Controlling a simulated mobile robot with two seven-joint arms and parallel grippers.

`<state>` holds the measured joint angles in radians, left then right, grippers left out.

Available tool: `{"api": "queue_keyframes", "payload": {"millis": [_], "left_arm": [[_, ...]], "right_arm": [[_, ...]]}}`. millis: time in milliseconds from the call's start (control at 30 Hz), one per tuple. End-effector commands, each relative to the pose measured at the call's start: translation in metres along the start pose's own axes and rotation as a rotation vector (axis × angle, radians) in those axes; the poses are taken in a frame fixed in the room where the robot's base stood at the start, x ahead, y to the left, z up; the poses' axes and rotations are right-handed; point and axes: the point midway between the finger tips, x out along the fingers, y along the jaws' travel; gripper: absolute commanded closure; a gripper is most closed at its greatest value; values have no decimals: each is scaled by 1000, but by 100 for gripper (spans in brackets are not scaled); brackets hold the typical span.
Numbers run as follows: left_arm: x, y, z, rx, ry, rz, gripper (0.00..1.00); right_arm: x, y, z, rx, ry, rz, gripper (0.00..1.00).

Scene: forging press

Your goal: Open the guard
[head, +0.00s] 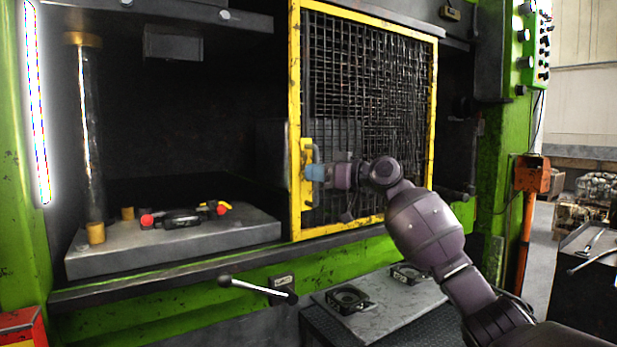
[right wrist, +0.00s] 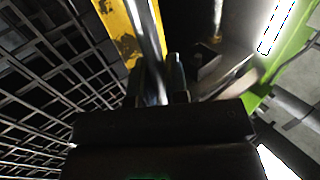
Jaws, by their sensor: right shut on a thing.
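The guard (head: 434,120) is a yellow-framed black mesh panel across the right part of the press opening. The left part of the opening is uncovered. A grey bar handle (head: 315,155) stands on the guard's left upright. My right gripper (head: 312,172) is at this handle, shut on it; its fingers are small and partly hidden in the head view. In the right wrist view the fingers (right wrist: 165,85) close around the handle bar (right wrist: 150,45), beside the yellow upright (right wrist: 122,30) and the mesh. My left gripper is not in view.
A die plate (head: 180,245) with a dark part and red-tipped pieces lies in the open left side. A lever (head: 258,289) sticks out below the press bed. A grey table (head: 395,318) with dark parts stands in front. An orange box post (head: 531,175) stands at right.

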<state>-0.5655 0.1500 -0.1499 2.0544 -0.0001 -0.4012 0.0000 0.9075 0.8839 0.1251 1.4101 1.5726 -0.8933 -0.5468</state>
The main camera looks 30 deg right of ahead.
Motion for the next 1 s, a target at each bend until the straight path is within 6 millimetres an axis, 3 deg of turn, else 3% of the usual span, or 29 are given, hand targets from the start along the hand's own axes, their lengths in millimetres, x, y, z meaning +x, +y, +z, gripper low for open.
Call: {"api": "queue_keyframes", "payload": {"millis": [233, 267, 400, 767, 1000], "left_arm": [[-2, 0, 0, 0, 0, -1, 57], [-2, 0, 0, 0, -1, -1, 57], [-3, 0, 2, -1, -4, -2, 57], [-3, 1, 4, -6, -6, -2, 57], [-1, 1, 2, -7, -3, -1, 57]], "right_arm": [[-1, 0, -3, -2, 3, 1, 100], [-1, 0, -3, -2, 3, 1, 84], [0, 0, -2, -1, 2, 1, 62], [-4, 0, 0, 0, -1, 1, 62], [-38, 0, 0, -1, -2, 2, 62]]}}
